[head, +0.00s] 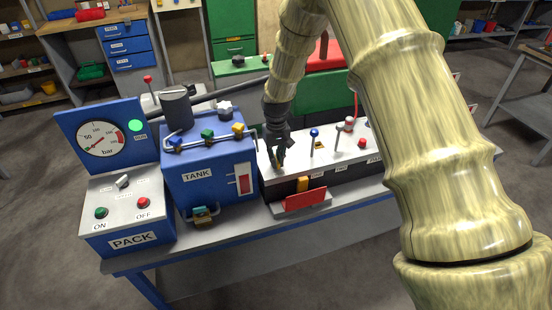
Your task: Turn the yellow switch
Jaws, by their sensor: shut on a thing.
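My gripper (279,160) points down at the left end of the white-topped control panel (345,150). Its dark fingers are shut on a small yellowish piece, which I take for the yellow switch (281,157). Most of that piece is hidden by the fingers, so its angle cannot be told. A blue-tipped lever (314,133) stands upright just to the right of the gripper, apart from it. A yellow valve handle (238,129) is on the blue TANK box (212,180), left of the gripper.
The blue PACK box (128,222) with its pressure gauge (101,138) stands at the left. An orange block (303,184) and a red plate (305,199) are at the panel's front. The bench front (250,225) has a bare strip.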

